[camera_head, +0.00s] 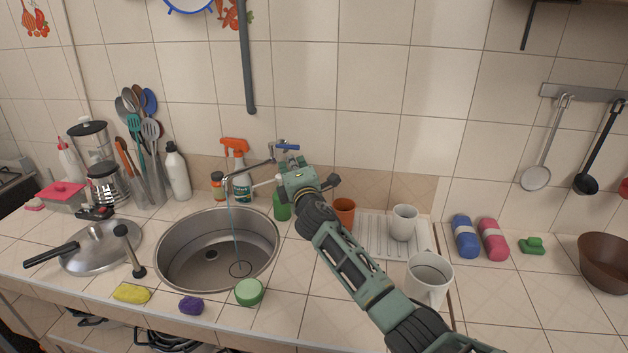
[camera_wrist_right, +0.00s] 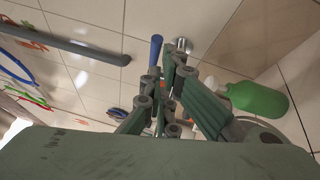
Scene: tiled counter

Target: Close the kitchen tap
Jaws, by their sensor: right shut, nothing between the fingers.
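The kitchen tap (camera_head: 247,170) stands behind the round steel sink (camera_head: 170,275), its spout reaching left over the bowl. A thin bluish stream of water (camera_head: 233,225) runs from the spout into the sink. The tap's blue handle (camera_head: 287,147) sticks out at the top; it also shows in the right wrist view (camera_wrist_right: 155,50). My right gripper (camera_head: 290,163) is shut and empty, just below and in front of the blue handle, and hides the tap's base. In the wrist view its fingers (camera_wrist_right: 165,75) are close to the handle; I cannot tell whether they touch it. My left gripper is not in view.
A spray bottle (camera_head: 238,165) stands behind the sink, left of my gripper. Another mug (camera_head: 428,280) is close beside my right arm. The wall behind is near.

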